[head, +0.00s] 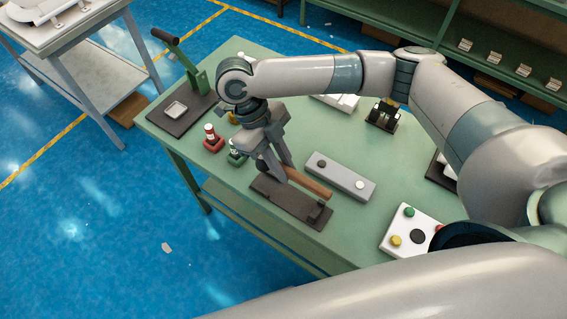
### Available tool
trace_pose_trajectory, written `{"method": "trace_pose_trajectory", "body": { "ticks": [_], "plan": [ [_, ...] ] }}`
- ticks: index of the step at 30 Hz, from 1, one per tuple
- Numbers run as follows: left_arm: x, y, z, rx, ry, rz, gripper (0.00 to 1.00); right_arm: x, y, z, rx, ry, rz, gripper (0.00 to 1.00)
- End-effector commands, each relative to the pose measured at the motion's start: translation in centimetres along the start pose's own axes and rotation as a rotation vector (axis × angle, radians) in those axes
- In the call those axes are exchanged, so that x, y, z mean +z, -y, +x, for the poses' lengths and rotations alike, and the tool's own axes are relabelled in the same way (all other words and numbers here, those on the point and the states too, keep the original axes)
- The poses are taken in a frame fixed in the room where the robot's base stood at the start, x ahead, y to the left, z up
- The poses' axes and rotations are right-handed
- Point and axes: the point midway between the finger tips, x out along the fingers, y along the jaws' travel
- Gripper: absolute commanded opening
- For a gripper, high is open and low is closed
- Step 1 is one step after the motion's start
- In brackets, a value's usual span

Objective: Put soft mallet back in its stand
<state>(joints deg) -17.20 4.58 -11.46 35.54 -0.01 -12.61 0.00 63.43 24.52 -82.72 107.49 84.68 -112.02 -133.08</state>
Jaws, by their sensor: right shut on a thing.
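My right gripper (276,172) points down over the near side of the green table and is shut on the soft mallet. The mallet's brown wooden handle (310,184) sticks out from the fingers toward the lower right. Its head cannot be made out behind the gripper. The mallet's stand appears to be the dark flat base (282,206), with a small raised block at its right end, directly below the handle. I cannot tell whether the mallet touches it. My left gripper is out of view.
A grey box with two round buttons (340,176) lies just right of the handle. Small red (213,139) and green (236,152) holders stand left of the gripper. A green lever press (195,80) is at the far left. A white button panel (414,230) is at the right.

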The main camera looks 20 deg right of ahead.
Motion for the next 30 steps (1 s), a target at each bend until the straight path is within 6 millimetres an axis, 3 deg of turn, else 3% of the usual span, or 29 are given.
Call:
{"method": "trace_pose_trajectory", "body": {
  "ticks": [17, 30],
  "plan": [
    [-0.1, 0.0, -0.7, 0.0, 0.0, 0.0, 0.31, -0.2, 0.0, -0.3, 0.001, -0.009, 0.0, 0.0],
    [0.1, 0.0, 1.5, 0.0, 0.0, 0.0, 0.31, 1.3, 0.0, 2.8, 0.002, -0.01, 0.0, 0.0]
  ]
}}
